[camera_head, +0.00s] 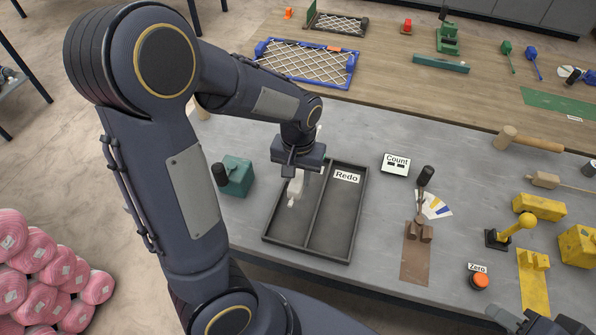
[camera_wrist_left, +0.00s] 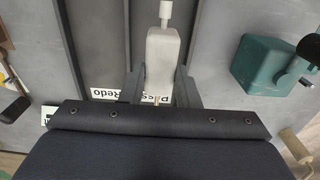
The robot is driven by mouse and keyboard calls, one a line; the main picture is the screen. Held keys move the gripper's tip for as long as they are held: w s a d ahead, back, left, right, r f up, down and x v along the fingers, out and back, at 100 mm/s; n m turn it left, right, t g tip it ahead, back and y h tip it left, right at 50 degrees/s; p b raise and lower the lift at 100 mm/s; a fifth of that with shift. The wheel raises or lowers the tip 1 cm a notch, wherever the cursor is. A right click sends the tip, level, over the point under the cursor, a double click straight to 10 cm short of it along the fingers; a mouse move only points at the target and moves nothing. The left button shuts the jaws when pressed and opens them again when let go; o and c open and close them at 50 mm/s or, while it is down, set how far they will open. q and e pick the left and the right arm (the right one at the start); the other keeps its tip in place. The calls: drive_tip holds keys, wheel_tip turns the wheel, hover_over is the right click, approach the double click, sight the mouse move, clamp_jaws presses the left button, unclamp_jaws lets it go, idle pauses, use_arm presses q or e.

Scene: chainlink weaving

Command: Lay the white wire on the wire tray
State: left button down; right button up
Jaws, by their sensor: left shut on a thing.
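My left gripper (camera_head: 296,174) points down over the left compartment of a dark two-part tray (camera_head: 357,213). It is shut on a white piece (camera_head: 294,192) with a thick body and a narrow end; I cannot tell whether this is the white wire. In the left wrist view the white piece (camera_wrist_left: 164,52) sits between the two fingers (camera_wrist_left: 159,88), its narrow end pointing away. I cannot tell whether it touches the tray floor. The tray's right compartment is empty and labelled Redo (camera_head: 346,177). Part of my right gripper (camera_head: 540,322) shows at the bottom right; its jaws are unclear.
A teal block with a black knob (camera_head: 236,177) stands just left of the tray. A Count box (camera_head: 396,164) and a brown lever base (camera_head: 416,250) are to the right. Yellow fixtures (camera_head: 540,207) stand farther right. A blue-framed mesh (camera_head: 308,62) lies on the wooden table behind.

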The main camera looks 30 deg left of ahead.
use_arm(q)
drive_tip(key=shift+f+b, duration=3.05)
drive_tip(key=shift+f, duration=0.8)
drive_tip(key=shift+f, duration=0.15)
drive_tip(key=c, duration=1)
unclamp_jaws()
wheel_tip(320, 180, up, 8)
drive_tip(key=shift+f, duration=0.1)
